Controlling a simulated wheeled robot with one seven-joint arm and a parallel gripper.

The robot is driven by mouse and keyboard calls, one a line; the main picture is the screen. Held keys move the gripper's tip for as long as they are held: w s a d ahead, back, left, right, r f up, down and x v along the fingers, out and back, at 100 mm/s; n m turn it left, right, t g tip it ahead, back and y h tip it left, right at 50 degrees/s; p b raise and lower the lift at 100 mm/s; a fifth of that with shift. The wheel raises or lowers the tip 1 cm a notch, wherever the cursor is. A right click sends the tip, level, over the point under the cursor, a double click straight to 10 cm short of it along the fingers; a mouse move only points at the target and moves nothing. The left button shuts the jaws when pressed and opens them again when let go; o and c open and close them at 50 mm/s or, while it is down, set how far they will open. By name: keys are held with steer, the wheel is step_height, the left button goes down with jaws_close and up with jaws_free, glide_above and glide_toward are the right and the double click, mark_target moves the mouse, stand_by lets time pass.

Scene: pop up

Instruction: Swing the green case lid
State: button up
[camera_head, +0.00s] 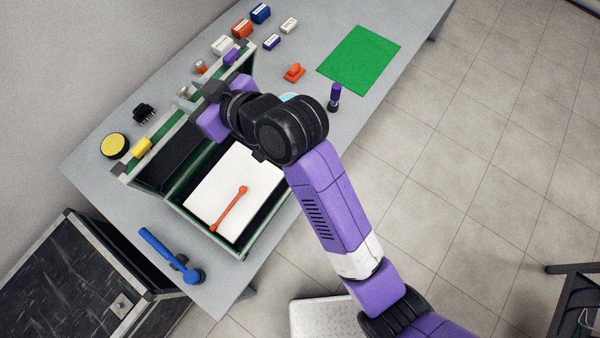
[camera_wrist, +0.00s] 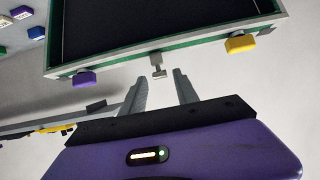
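The green case stands open on the table in the head view. Its base (camera_head: 250,240) has a green and pale rim and holds a white panel with an orange bar on it. Its dark-lined lid (camera_head: 168,158) stands raised along the back side, partly hidden by my arm. In the wrist view the lid (camera_wrist: 165,57) fills the top, with a purple tab (camera_wrist: 84,79), a yellow tab (camera_wrist: 240,43) and a small metal latch (camera_wrist: 157,66) between them. My gripper (camera_wrist: 159,76) is open and empty, its fingers pointing at the lid edge near the latch. Contact is unclear.
A blue-handled tool (camera_head: 165,250) lies at the near left, and a yellow round item (camera_head: 114,146) sits behind the lid. Small boxes (camera_head: 223,45) stand at the back. A green mat (camera_head: 360,60) lies at the right. A dark case (camera_head: 75,275) stands below the table.

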steer(key=b+x, duration=0.1)
steer(key=x, duration=0.1)
steer(key=shift+w+a+f, duration=0.15)
steer(key=shift+a+f, duration=0.1)
steer(key=shift+f, duration=0.05)
steer(key=shift+d+r, duration=0.15)
steer(key=shift+r, duration=0.05)
steer(key=c, duration=0.4)
jaws_close()
steer(key=s+d+f, duration=0.3)
steer(key=s+d, duration=0.2)
steer(key=d, duration=0.2)
steer(key=shift+s, duration=0.4)
